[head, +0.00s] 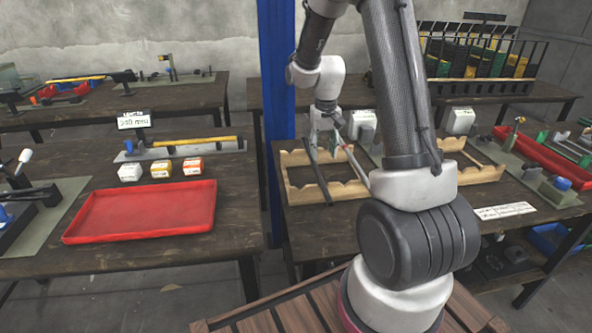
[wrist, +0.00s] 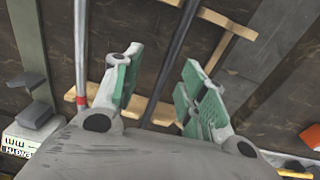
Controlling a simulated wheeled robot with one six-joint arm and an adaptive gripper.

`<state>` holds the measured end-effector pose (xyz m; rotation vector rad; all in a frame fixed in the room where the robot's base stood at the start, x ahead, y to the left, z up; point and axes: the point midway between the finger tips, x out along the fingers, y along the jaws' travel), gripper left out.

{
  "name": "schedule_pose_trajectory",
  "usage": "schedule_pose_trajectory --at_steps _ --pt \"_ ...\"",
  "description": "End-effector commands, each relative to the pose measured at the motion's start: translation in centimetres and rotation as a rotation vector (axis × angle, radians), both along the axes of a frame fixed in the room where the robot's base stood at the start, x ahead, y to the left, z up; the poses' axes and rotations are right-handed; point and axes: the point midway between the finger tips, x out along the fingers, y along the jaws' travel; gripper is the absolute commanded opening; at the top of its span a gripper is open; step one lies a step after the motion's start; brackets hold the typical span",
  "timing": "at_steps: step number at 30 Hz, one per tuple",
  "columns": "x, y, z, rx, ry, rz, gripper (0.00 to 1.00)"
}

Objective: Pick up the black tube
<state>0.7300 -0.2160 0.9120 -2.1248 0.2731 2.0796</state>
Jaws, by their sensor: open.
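The black tube (head: 317,172) lies across a notched wooden rack (head: 298,197) on the right-hand table in the head view. My gripper (head: 334,146) is open and empty, pointing down over the far part of the rack. I cannot tell its exact height above the tube. A grey tube with a red band (wrist: 80,55) lies left of the left finger in the wrist view.
A blue post (head: 276,110) stands left of the rack. White boxes (head: 362,124) stand behind it. A second wooden rack (head: 482,172) lies to the right, partly behind my arm. A red tray (head: 145,212) is on the left table.

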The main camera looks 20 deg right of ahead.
Motion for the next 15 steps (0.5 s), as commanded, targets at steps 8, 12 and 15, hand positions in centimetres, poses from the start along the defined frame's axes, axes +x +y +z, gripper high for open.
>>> schedule_pose_trajectory --at_steps 8,12,15 --pt "3.0 -0.4 0.3 -0.011 -0.098 -0.038 0.42" --pt "3.1 -0.4 -1.4 -0.010 -0.095 -0.039 0.42" --pt "3.2 -0.4 -2.7 -0.010 -0.095 -0.039 0.42"
